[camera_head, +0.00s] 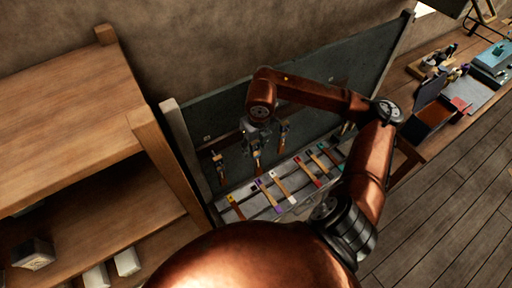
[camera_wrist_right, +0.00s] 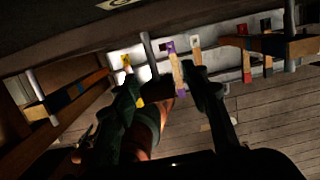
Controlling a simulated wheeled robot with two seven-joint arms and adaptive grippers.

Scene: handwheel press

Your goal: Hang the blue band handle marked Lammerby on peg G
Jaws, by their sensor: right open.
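My right gripper (camera_head: 257,148) is open in front of the dark pegboard (camera_head: 235,110). In the right wrist view its two dark fingers (camera_wrist_right: 166,92) stand apart, with a grey peg (camera_wrist_right: 148,48) showing between them. A wooden handle (camera_head: 258,167) shows just below the gripper in the head view; I cannot tell whether it hangs on a peg or touches the fingers. In the wrist view, handles with bluish bands show at the left (camera_wrist_right: 75,92) and at the right (camera_wrist_right: 270,44), by pegs. I cannot read the name Lammerby on any of them. My left gripper is out of view.
A pale rack (camera_head: 230,214) below the board holds several handles with yellow, purple, white and red bands. Another handle (camera_head: 219,166) hangs left of the gripper. A wooden shelf (camera_head: 70,95) stands at the left. A bench with boxes (camera_head: 490,65) is far right.

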